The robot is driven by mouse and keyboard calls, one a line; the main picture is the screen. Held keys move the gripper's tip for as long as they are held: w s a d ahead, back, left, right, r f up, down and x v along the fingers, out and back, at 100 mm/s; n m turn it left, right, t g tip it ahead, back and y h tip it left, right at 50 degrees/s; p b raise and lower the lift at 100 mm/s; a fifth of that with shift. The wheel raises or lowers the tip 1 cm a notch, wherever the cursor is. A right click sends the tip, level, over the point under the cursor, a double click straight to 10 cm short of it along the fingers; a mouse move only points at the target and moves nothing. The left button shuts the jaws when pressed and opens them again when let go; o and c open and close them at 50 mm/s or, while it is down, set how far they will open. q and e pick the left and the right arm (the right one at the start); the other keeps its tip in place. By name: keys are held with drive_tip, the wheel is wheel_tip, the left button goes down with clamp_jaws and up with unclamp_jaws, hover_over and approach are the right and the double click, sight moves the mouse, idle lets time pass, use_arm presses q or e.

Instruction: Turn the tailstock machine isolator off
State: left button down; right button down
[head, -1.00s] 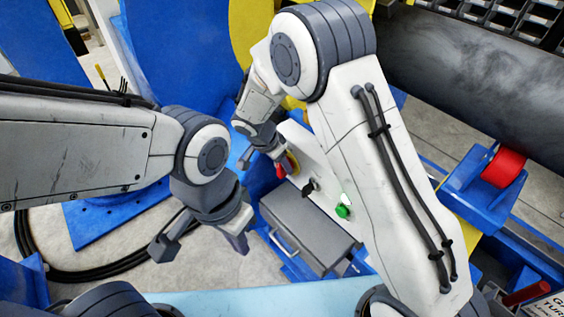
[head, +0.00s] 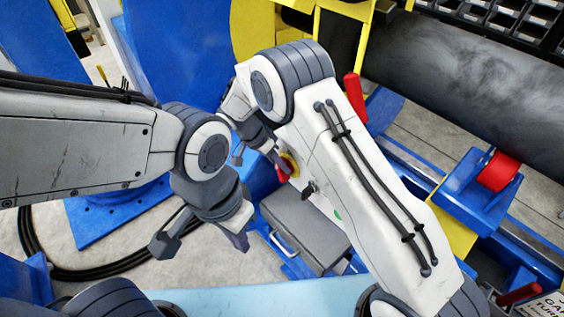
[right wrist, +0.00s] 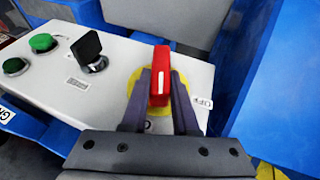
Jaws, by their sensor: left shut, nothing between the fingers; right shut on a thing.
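The isolator is a red handle (right wrist: 160,78) on a yellow round plate (right wrist: 133,84), set in a pale sloping control panel (right wrist: 75,95). In the right wrist view the handle stands upright in the picture between the two fingers of my right gripper (right wrist: 160,100), which is shut on it. In the head view the red handle (head: 283,174) shows only partly beside my right gripper (head: 281,163). My left gripper (head: 238,241) is shut and empty, in the air left of the grey box, apart from the panel.
On the same panel are a black selector switch (right wrist: 88,48) and two green buttons (right wrist: 42,42). A grey box with a handle (head: 303,228) stands below the panel. A red lever (head: 355,98) rises behind my right arm. Blue structure (right wrist: 285,90) stands close beside the panel.

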drive_tip(key=shift+w+a+f+g+h, duration=0.15)
drive_tip(key=shift+g+h, duration=0.15)
drive_tip(key=shift+g, duration=0.2)
drive_tip(key=shift+w+n+g+h+b, duration=0.1)
drive_tip(key=shift+n+g+h+b, duration=0.2)
drive_tip(key=shift+g+h+b, duration=0.25)
drive_tip(key=c, duration=0.7)
unclamp_jaws()
